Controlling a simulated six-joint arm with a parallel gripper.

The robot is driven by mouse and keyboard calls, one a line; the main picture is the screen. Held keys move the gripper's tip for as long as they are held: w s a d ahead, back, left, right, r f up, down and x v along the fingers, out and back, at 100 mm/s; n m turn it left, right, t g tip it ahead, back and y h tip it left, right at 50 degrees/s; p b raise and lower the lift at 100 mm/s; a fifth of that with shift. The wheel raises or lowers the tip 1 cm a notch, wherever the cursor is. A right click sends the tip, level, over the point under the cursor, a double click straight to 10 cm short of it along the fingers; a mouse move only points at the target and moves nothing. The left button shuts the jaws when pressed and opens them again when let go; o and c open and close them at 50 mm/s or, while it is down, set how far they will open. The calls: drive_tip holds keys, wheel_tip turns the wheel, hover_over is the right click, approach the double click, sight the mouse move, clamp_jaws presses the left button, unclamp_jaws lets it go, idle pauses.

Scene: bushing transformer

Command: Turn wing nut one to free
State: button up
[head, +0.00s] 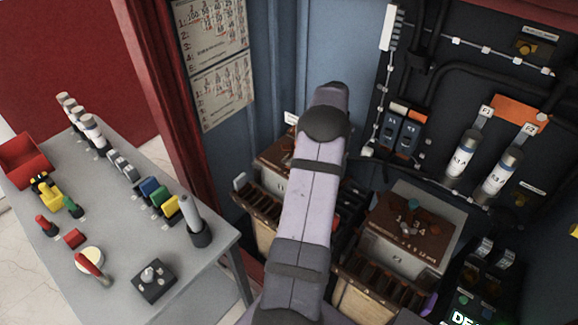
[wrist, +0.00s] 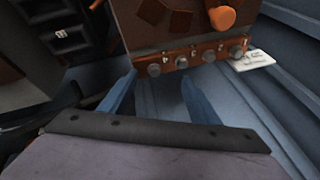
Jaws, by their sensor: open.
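In the wrist view my gripper (wrist: 158,92) is open, its two blue fingers apart with nothing between them. A brown transformer top (wrist: 170,30) lies just beyond the fingertips. Several small round metal fasteners (wrist: 181,62) sit in a row along its near edge; I cannot tell which is wing nut one or make out its wings. An orange knob (wrist: 222,18) stands on the same top. In the head view my arm hides my gripper and part of the left transformer (head: 276,156). The right transformer (head: 400,220) is in plain view.
A grey table (head: 125,225) with fuses, coloured parts and tools stands at the left. Blue cabinet walls (head: 265,60) close in behind the transformers. Two silver fuses (head: 461,155) and breakers (head: 401,135) are on the right panel. A white tag (wrist: 255,60) sits beside the fastener row.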

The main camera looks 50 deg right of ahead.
sight(289, 158)
drive_tip(key=shift+s+d+f+n+h+b, duration=0.35)
drive_tip(key=shift+s+f+n+h+b, duration=0.25)
drive_tip(key=shift+s+h, duration=0.1)
drive_tip(key=shift+s+d+n+h+b, duration=0.1)
drive_tip(key=shift+s+n+h+b, duration=0.1)
drive_tip(key=shift+n+h+b, duration=0.35)
drive_tip(key=shift+s+a+n+t+h+b, duration=0.1)
drive_tip(key=shift+a+n+t+h+b, duration=0.1)
drive_tip(key=shift+n+t+h+b, duration=0.4)
drive_tip(key=a+n+t+b, duration=0.2)
drive_tip(key=a+n, duration=0.1)
drive_tip(key=w+a+n+t+h+b, duration=0.1)
drive_tip(key=a+n, duration=0.1)
drive_tip(key=shift+w+a+r+b, duration=0.1)
drive_tip(key=shift+a+b, duration=0.05)
drive_tip(key=shift+b, duration=0.2)
drive_tip(key=w+a+n+t+b, duration=0.1)
drive_tip(key=a+n, duration=0.1)
drive_tip(key=a, duration=0.2)
drive_tip(key=w+a+n+t+b, duration=0.1)
drive_tip(key=a+n+t, duration=0.1)
drive_tip(key=a, duration=0.3)
drive_tip(key=w+a+n+t+y+b, duration=0.1)
drive_tip(key=a+n+t, duration=0.1)
drive_tip(key=a, duration=0.2)
drive_tip(key=shift+w+a+r, duration=0.15)
drive_tip(key=shift+a+r, duration=0.1)
drive_tip(key=shift+a, duration=0.1)
drive_tip(key=shift+x, duration=3.65)
